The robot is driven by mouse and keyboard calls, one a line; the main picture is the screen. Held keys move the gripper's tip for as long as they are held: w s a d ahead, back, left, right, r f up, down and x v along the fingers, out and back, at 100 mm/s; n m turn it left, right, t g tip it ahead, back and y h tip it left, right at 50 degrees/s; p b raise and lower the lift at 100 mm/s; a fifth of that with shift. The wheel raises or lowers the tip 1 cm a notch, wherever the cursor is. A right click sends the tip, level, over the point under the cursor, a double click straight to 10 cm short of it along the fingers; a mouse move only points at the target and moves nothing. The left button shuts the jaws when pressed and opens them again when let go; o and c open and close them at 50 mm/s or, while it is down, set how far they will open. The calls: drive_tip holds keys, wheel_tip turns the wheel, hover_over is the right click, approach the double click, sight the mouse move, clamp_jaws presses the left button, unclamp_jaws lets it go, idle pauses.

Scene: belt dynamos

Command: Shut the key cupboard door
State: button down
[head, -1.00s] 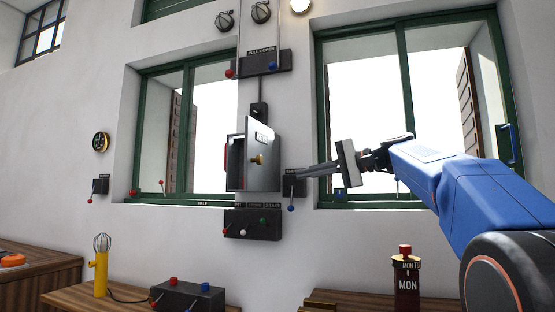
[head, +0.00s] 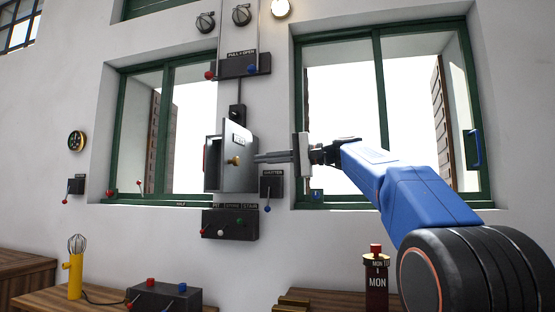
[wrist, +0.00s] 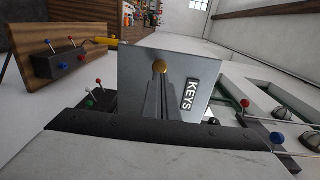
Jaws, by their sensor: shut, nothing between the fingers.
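The key cupboard is a grey metal box on the wall between two windows. Its door (head: 239,178) stands partly open, swung out from the body (head: 212,165), with a brass knob (head: 233,161) on its outer face. In the wrist view the door (wrist: 140,80) fills the middle, with a KEYS label and the knob (wrist: 160,66). My gripper (head: 257,158) is shut and empty. Its fingertips are at the door's right edge in the head view; in the wrist view the gripper (wrist: 165,90) overlaps the door just below the knob. I cannot tell whether they touch.
A black shutter switch box (head: 271,184) with a blue-knobbed lever sits just below my gripper. A lever panel (head: 230,224) is under the cupboard, and a pull-open switch box (head: 244,65) above it.

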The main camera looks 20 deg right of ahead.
sight(238, 161)
drive_tip(key=shift+x, duration=2.55)
drive_tip(key=shift+a, duration=0.15)
